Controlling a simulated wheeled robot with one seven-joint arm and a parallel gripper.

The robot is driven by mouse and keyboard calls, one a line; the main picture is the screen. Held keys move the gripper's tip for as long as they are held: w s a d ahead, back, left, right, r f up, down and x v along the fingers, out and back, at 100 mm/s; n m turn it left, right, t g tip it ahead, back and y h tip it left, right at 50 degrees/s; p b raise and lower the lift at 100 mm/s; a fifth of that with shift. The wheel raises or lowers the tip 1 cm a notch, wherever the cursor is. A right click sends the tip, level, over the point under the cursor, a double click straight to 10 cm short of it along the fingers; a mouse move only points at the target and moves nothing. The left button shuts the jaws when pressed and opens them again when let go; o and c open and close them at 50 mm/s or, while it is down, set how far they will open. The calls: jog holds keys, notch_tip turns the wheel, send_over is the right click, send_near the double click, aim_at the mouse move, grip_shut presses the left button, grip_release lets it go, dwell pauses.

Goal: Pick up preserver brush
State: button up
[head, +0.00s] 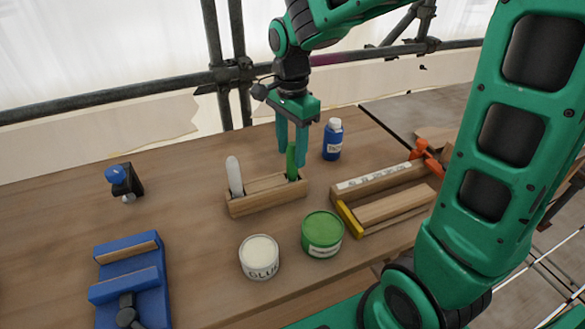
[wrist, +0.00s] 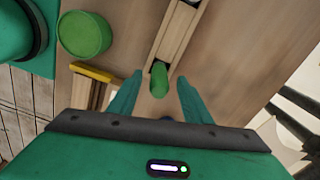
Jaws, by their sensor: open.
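The preserver brush, seen as a green handle (head: 291,160), stands upright in the right end of a wooden holder (head: 262,200). Its lower part is hidden inside the holder. My gripper (head: 292,160) is open and points down at the brush. In the wrist view the green handle (wrist: 159,80) shows between the two fingertips (wrist: 160,75), with a gap on each side. I cannot tell from these views how far the fingers reach down along the handle.
A white handle (head: 235,176) stands in the holder's left end. A glue tin (head: 259,258), a green tin (head: 322,236) and a blue bottle (head: 333,140) stand nearby. A clamped wooden piece (head: 385,195) lies right, a blue vise (head: 128,285) left.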

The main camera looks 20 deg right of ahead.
aim_at(292, 164)
jog(key=shift+d+f, duration=0.15)
jog(key=shift+f, duration=2.45)
grip_shut()
